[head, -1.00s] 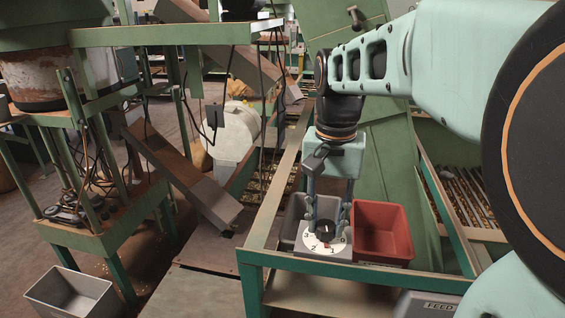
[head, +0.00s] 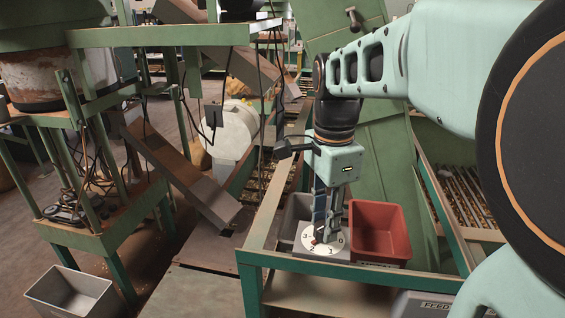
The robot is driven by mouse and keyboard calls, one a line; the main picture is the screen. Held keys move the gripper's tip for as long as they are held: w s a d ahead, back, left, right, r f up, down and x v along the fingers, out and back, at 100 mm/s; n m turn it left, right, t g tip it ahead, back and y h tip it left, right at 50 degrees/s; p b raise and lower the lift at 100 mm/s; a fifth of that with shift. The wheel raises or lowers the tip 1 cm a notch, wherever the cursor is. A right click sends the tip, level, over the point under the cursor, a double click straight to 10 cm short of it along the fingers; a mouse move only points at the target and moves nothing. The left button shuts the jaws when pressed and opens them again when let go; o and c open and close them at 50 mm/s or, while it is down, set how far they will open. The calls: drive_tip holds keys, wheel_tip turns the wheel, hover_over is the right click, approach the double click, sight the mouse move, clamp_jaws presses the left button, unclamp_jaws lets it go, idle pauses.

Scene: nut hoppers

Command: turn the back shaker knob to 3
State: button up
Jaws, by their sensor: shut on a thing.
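The shaker knob is a dark knob on a round white dial (head: 322,248) with the numbers 0 to 3, set on a grey box inside the green frame. My gripper (head: 324,232) points down over the dial and is shut on the knob, which its fingers mostly hide. A small red mark shows at the left side of the knob, towards the 3 and 2; its exact reading is hard to tell. The 3 is at the left of the dial and the 0 at the right.
A red bin (head: 381,232) stands close to the right of the dial, and a grey bin (head: 292,215) is behind and left of it. The green frame rail (head: 290,259) runs in front. Another grey bin (head: 72,292) is at the lower left.

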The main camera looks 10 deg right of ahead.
drive_tip(key=m, duration=0.4)
drive_tip(key=shift+m, duration=2.6)
drive_tip(key=shift+o, duration=0.2)
drive_tip(key=o, duration=1.1)
wheel_tip(320, 180, up, 12)
drive_tip(key=shift+r, duration=0.1)
